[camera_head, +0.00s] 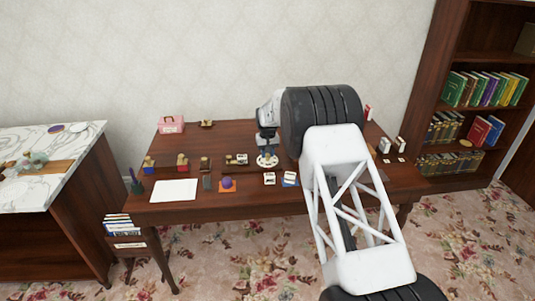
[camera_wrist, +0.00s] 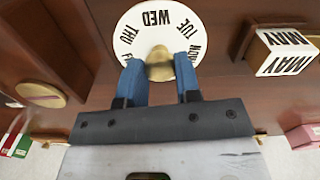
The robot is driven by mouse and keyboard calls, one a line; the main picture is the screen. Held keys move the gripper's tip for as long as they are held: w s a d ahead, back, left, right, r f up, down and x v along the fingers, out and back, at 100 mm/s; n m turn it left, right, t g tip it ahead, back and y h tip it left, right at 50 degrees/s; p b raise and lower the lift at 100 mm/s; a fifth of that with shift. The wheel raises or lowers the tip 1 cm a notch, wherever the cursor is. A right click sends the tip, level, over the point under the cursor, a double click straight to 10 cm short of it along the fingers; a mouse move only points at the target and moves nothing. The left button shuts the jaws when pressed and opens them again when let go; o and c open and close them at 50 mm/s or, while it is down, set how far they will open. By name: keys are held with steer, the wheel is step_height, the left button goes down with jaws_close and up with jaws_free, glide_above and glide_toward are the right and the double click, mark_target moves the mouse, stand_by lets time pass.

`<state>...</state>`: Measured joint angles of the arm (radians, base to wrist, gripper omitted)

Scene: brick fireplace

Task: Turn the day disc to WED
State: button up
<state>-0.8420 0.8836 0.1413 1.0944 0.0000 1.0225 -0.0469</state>
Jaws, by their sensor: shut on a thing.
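The white day disc (camera_wrist: 140,15) lies on the brown table under my gripper in the wrist view. WED is at its top edge in that view, with TUE to the right, THU to the left, and parts of MON and FRI lower on the sides. A tan knob (camera_wrist: 159,60) stands at its middle. My gripper (camera_wrist: 160,72) has its two blue fingers on either side of the knob, shut on it. The lower part of the disc is hidden by the fingers. In the head view the disc (camera_head: 267,163) shows small and pale below my gripper (camera_head: 266,148). I see no clear pointer mark.
A white block reading MAY (camera_wrist: 285,55) stands right of the disc in the wrist view. A round tan piece (camera_wrist: 40,93) lies to the left. In the head view, a purple ball (camera_head: 227,183), a white sheet (camera_head: 174,190) and a pink box (camera_head: 171,124) are on the table.

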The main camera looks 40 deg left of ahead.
mark_target(267, 154)
stand_by(0.4)
steer(key=o, duration=0.9)
steer(key=shift+r, duration=0.15)
steer(key=shift+r, duration=3.75)
